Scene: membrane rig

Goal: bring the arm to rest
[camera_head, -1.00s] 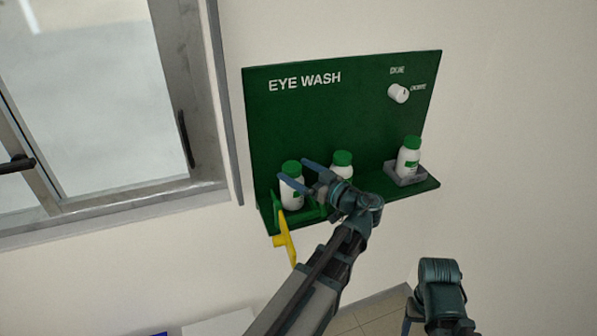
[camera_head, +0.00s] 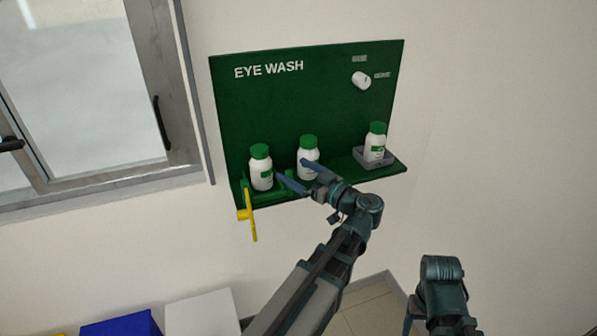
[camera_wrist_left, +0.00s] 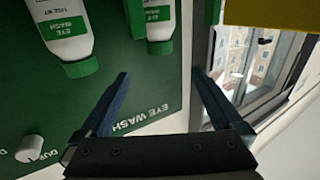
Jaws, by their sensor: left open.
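My left gripper (camera_head: 291,168) is open and empty in front of the lower part of the green eye wash board (camera_head: 290,110). In the head view its fingertips lie between a left white bottle with green cap (camera_head: 261,170) and a middle one (camera_head: 307,150), overlapping the middle bottle's lower part. In the left wrist view the open jaws (camera_wrist_left: 160,90) have nothing between them; two bottles (camera_wrist_left: 65,30) (camera_wrist_left: 158,18) show upside down beyond. My right arm shows at lower right; only a bit of its gripper (camera_head: 409,316) is visible.
A third bottle (camera_head: 375,143) stands in a grey holder (camera_head: 362,158) at the shelf's right. A yellow lever (camera_head: 247,215) hangs at the left front. A white knob (camera_head: 361,80) is upper right. A window (camera_head: 80,90) is left; blue (camera_head: 122,325) and white (camera_head: 203,312) boxes are below.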

